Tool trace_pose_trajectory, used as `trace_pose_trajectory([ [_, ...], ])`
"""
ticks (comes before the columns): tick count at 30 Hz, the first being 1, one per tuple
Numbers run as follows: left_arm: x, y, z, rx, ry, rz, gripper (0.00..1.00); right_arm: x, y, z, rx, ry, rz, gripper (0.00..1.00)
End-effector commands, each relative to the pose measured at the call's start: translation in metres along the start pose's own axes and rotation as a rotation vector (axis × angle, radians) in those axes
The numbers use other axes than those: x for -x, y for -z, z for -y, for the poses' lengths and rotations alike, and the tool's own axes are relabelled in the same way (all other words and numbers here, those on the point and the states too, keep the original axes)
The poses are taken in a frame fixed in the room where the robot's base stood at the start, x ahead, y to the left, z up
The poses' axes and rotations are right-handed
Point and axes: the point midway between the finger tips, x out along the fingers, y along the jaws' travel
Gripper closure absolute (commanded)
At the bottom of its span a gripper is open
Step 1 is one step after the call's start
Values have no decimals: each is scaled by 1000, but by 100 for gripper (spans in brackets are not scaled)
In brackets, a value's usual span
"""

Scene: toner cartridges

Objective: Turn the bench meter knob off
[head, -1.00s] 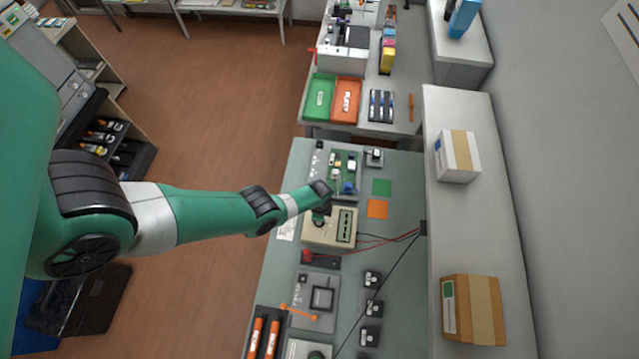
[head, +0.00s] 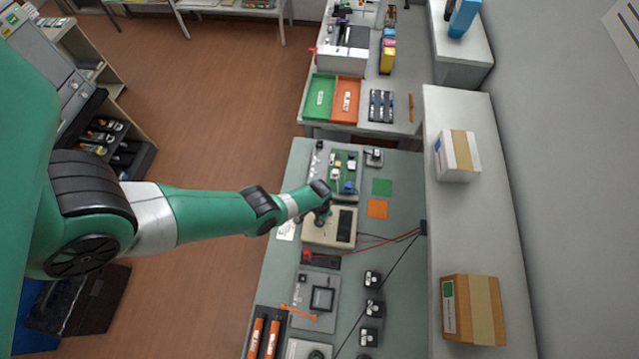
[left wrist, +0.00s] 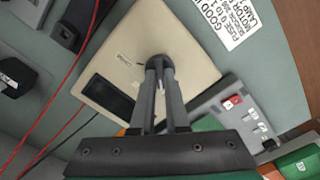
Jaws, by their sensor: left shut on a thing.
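The bench meter (head: 318,240) is a beige box on the grey-green bench. Its display (head: 345,225) is dark. In the left wrist view the meter (left wrist: 185,30) lies tilted in the picture, with its dark display (left wrist: 108,98) beside the dark knob (left wrist: 158,61). My left gripper (head: 319,219) is over the meter's face. In the left wrist view its fingers (left wrist: 157,68) are closed together on the knob and hide most of it. The knob's pointer cannot be read. My right gripper is not in view.
Red and black leads (head: 385,241) run from the meter to the right. A circuit board (head: 344,170) lies behind it, with a green square (head: 382,187) and an orange square (head: 377,208) to the right. Several small dark blocks stand on the near bench.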

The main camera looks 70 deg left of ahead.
Motion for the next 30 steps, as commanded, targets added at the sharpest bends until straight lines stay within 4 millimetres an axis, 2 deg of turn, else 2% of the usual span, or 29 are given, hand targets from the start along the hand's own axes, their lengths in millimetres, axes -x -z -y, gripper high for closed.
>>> trace_pose_trajectory([
  [10,0,0,0,153,0,-1,100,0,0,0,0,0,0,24],
  [26,0,0,0,181,0,-1,100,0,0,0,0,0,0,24],
  [27,0,0,0,180,0,-1,84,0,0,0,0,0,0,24],
  [30,0,0,0,180,0,-1,66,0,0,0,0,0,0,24],
])
